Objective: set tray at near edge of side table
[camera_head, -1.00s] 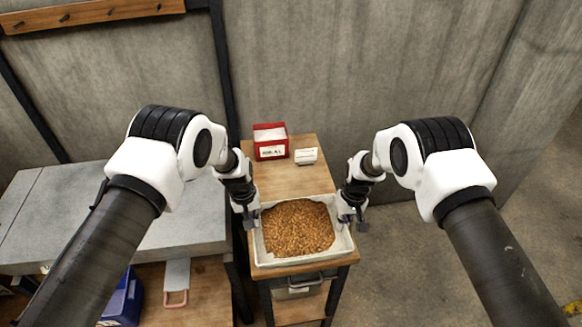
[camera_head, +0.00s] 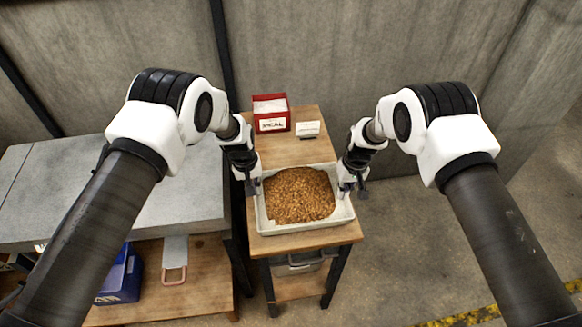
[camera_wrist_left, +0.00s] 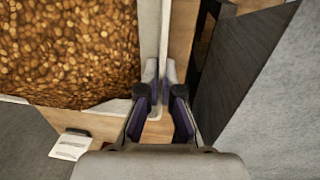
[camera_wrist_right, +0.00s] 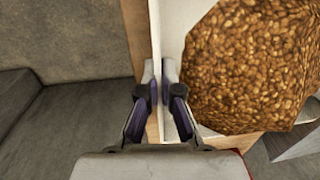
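The white tray (camera_head: 345,212), filled with brown grain (camera_head: 298,195), is over the near half of the wooden side table (camera_head: 285,150). A strip of bare wood shows between its near rim and the table's near edge. I cannot tell for sure whether it rests on the wood. My left gripper (camera_head: 254,187) is shut on the tray's left wall; its fingers pinch the wall in the left wrist view (camera_wrist_left: 163,75). My right gripper (camera_head: 350,187) is shut on the right wall, also seen in the right wrist view (camera_wrist_right: 159,72).
A red box (camera_head: 271,113) and a small white card (camera_head: 308,129) stand at the table's far end. A grey-topped bench (camera_head: 190,200) is close on the left, with a blue bin (camera_head: 122,278) below. A concrete wall is behind; the floor on the right is clear.

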